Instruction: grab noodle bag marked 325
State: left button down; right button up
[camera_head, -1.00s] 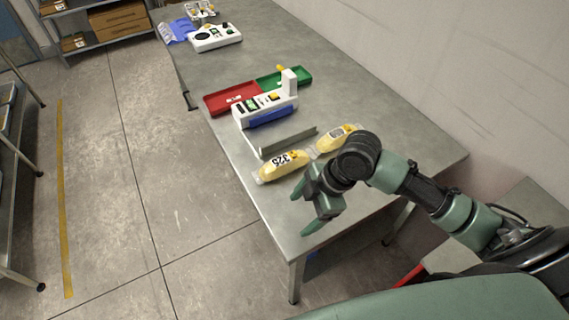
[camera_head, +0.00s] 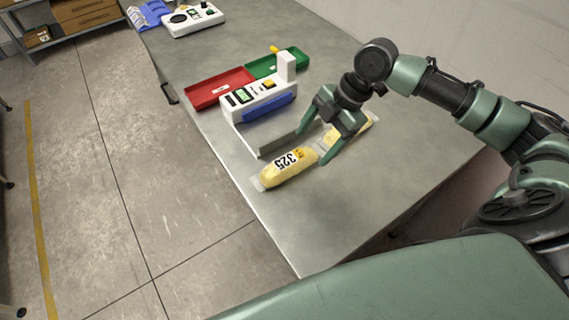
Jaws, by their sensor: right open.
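The noodle bag marked 325 (camera_head: 283,171) lies on the metal table near its front edge, yellow with clear ends and a black number on a white label. A second yellow bag (camera_head: 368,123) lies just behind and to the right of it, partly hidden by my right gripper. My right gripper (camera_head: 314,149) is open and empty. In the picture its fingers spread around the right end of the 325 bag, one towards the grey rail and one on the near side. I cannot tell how high above the bag they are. My left gripper is not in view.
A grey rail (camera_head: 277,146) stands beside the 325 bag. Behind it is a white checkweigher (camera_head: 243,103) with a blue belt, with a red tray (camera_head: 205,92) and a green tray (camera_head: 290,64) beyond. The table's near right part is clear.

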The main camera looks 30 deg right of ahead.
aim_at(297, 157)
jog(key=shift+w+a+f+b, duration=0.15)
jog(key=shift+w+f, duration=0.2)
jog(key=shift+f, duration=0.2)
jog(key=shift+w+d+f+b, duration=0.1)
jog(key=shift+w+f+b, duration=0.05)
jog(key=shift+w+f, duration=0.3)
jog(key=shift+x, duration=0.9)
jog(key=shift+a+f+p, duration=0.25)
jog(key=shift+a+p, duration=0.1)
jog(key=x, duration=0.2)
jog(key=p+x, duration=0.1)
jog(key=x, duration=0.1)
jog(key=shift+w+a, duration=0.15)
jog(key=shift+a, duration=0.3)
jog(key=shift+f, duration=0.25)
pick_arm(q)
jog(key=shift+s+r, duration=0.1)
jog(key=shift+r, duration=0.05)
pick_arm(e)
grip_shut()
jog(key=shift+r, duration=0.1)
